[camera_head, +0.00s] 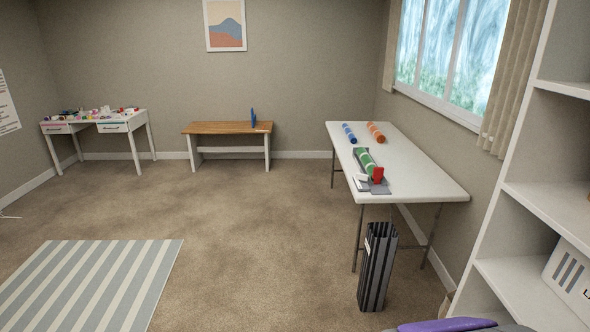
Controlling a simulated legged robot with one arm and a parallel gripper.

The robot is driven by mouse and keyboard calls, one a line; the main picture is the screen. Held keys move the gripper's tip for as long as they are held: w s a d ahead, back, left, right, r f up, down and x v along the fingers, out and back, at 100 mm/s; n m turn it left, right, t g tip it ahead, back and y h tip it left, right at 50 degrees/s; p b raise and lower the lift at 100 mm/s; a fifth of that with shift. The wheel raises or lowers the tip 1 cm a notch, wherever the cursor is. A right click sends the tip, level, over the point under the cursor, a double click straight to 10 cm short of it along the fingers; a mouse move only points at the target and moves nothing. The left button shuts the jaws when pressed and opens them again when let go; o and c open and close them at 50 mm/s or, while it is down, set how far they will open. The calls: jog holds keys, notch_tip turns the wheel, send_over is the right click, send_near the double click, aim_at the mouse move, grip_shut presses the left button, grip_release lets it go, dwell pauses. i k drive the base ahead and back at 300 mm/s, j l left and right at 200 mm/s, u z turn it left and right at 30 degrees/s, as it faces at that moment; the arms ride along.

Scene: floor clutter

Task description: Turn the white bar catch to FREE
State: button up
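A grey holder (376,186) lies on the white table (425,178) at the right, near its front left edge. A green roll (365,160) with pale bands rests in it, and a red block (378,174) stands at its near end. A small white piece (361,178) shows at the left of the red block. It may be the white bar catch, but it is too small to tell its shape or setting. No FREE marking can be read. My gripper is not in view.
A blue roll (349,133) and an orange roll (376,132) lie farther back on the table. A dark ribbed bin (377,268) stands before its near end. White shelves (545,205) rise at the right. Carpet (255,235) is open; a striped rug (95,285) lies left.

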aim_at(364, 178)
jog(key=i+z, duration=0.2)
jog(key=i, duration=0.2)
jog(key=i+j+z, duration=0.2)
jog(key=i, duration=0.15)
jog(key=i+j+z, duration=0.2)
jog(key=i, duration=0.15)
jog(key=i+z, duration=0.15)
jog(key=i, duration=0.95)
jog(key=i+j+z, duration=0.15)
jog(key=i, duration=0.95)
